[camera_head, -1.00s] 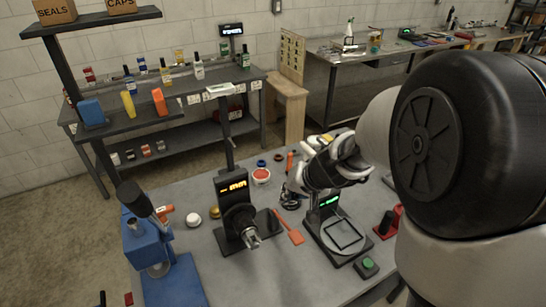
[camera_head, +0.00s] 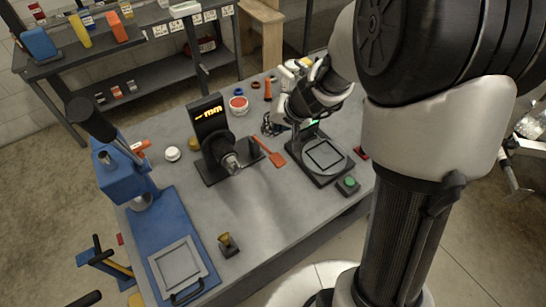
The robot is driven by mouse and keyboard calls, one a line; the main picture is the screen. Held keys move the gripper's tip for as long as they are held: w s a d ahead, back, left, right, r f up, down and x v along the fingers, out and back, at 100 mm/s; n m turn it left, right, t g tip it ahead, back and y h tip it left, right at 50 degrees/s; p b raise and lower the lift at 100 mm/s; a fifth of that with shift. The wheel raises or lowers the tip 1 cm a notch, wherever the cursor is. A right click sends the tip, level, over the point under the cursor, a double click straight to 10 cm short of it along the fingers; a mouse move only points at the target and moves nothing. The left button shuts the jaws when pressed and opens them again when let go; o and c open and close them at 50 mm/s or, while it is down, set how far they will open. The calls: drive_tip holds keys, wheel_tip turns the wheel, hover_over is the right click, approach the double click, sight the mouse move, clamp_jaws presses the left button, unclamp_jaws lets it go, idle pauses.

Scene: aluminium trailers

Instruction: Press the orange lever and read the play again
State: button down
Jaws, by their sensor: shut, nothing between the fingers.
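The gauge (camera_head: 206,122) is a dark stand with an amber readout ending in "mm"; the leading characters look like dashes. A metal spindle (camera_head: 231,163) projects from its front. The orange lever (camera_head: 276,158) is a flat paddle lying low at the gauge's right side. My gripper (camera_head: 270,128) is dark, shut and empty, just behind the lever; whether it touches the lever cannot be told. My wrist partly hides the area around the gripper.
A scale (camera_head: 337,174) with a green display and a green button box (camera_head: 348,185) stands to the right. A blue press (camera_head: 122,170) is on the left. A white knob (camera_head: 172,154) and a red-rimmed pot (camera_head: 238,105) are nearby. The bench front is mostly clear.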

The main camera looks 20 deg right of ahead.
drive_tip(key=b, duration=0.4)
hover_over(267, 150)
drive_tip(key=s+d, duration=0.2)
drive_tip(key=shift+w+f, duration=0.15)
drive_tip(key=shift+f, duration=1.05)
drive_tip(key=shift+w+f, duration=0.1)
drive_tip(key=shift+f, duration=1.05)
drive_tip(key=shift+a+f+b, duration=0.1)
drive_tip(key=shift+f+b, duration=0.1)
drive_tip(key=shift+b, duration=0.15)
drive_tip(key=shift+s+f+b, duration=0.1)
drive_tip(key=shift+f+b, duration=0.15)
drive_tip(key=shift+b, duration=0.15)
drive_tip(key=shift+s+f+b, duration=0.2)
drive_tip(key=shift+f+b, duration=0.65)
drive_tip(key=shift+b, duration=0.2)
drive_tip(key=shift+s+f+b, duration=0.15)
drive_tip(key=shift+f+b, duration=0.7)
drive_tip(key=shift+b, duration=0.2)
idle(0.4)
drive_tip(key=shift+r, duration=0.1)
idle(0.5)
drive_tip(key=shift+w+r+p, duration=0.25)
drive_tip(key=shift+r+p, duration=0.6)
drive_tip(key=shift+r, duration=0.2)
drive_tip(key=shift+w+r+p, duration=0.2)
drive_tip(key=shift+r+p, duration=0.65)
drive_tip(key=shift+r, duration=0.2)
